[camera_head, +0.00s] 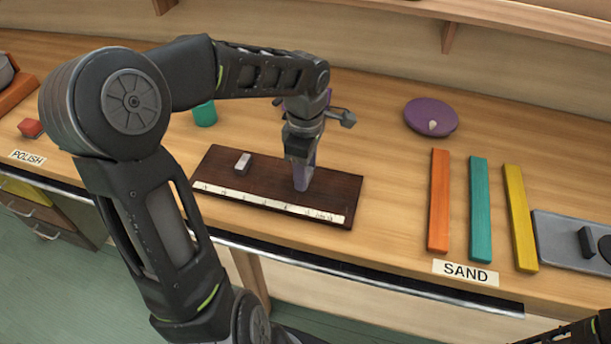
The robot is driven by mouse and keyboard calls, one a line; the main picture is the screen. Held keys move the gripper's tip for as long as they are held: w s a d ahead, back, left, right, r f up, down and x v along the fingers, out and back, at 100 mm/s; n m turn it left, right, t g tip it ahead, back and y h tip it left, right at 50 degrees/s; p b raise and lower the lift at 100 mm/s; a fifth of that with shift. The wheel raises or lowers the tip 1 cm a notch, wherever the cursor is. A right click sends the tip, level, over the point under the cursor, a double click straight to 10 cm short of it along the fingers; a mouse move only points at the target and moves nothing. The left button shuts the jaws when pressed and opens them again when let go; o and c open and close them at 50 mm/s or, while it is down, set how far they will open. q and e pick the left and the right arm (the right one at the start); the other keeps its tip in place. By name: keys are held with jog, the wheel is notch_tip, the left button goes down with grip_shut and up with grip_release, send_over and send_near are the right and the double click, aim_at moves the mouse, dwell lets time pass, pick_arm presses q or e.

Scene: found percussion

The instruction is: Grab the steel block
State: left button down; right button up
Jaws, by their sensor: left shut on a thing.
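A small steel-grey block (243,162) lies on the left part of a dark brown board (215,160), which has a pale marked strip along its front edge. My left gripper (300,168) points down over the middle of the board, to the right of the grey block and apart from it. My right gripper is not in view.
Orange (439,200), teal (480,210) and yellow (520,217) bars lie right of the board, behind the SAND label (465,272). A purple disc (431,116) lies behind them. A grey tray (560,228) is at the right. A teal cup (205,114) stands behind the board.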

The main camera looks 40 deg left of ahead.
pick_arm(q)
notch_tip(320, 180, up, 8)
jog(key=shift+b, duration=0.4)
